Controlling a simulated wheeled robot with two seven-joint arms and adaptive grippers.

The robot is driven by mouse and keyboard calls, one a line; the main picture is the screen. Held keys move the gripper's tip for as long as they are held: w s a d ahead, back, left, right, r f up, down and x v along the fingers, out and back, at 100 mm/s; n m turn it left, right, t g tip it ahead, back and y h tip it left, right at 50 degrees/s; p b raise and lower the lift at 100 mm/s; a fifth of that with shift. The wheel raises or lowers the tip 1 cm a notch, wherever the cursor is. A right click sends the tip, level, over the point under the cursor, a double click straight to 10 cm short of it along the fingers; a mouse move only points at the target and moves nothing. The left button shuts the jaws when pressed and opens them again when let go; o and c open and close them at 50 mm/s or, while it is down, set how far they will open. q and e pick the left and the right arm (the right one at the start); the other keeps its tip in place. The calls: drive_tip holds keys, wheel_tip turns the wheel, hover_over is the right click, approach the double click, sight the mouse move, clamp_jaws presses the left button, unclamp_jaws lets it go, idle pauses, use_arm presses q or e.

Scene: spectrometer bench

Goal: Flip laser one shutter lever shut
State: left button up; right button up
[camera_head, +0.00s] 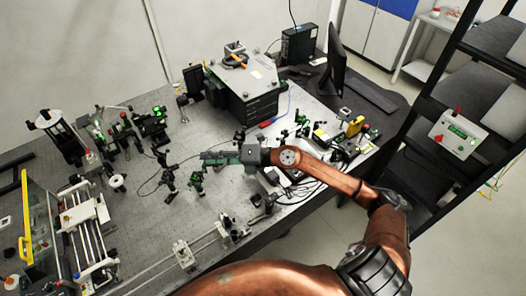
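My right gripper (206,159) reaches in from the right over the middle of the perforated optical bench (225,118). Its fingers point left and look dark green-grey; they are too small and edge-on to show whether they are parted. Small black posts and mounts stand just below and left of it; I cannot tell whether it touches any. Laser one and its shutter lever cannot be told apart surely among the small parts. A group of small devices with yellow (355,127) and green parts stands right of the gripper. My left gripper is not in view.
A black box with a light top (238,76) stands at the bench's back. A monitor (335,62) and keyboard (368,95) are at the back right. A rack with a control box (457,135) stands right. Rail assemblies (88,235) and posts crowd the left. Cables lie near my forearm.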

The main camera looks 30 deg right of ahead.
drive_tip(key=w+d+f+n+g+h, duration=0.1)
drive_tip(key=d+f+g+h, duration=0.35)
drive_tip(key=d, duration=0.75)
drive_tip(key=w+d+f+n+g+h, duration=0.1)
drive_tip(key=d+f+h, duration=0.5)
drive_tip(key=d, duration=0.6)
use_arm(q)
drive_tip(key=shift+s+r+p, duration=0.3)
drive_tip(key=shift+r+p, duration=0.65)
use_arm(e)
drive_tip(key=shift+t+h, duration=0.25)
drive_tip(key=x, duration=0.6)
drive_tip(key=shift+w+a, duration=0.15)
drive_tip(key=shift+w, duration=0.15)
drive_tip(key=shift+c, duration=0.6)
drive_tip(key=shift+r, duration=0.1)
clamp_jaws()
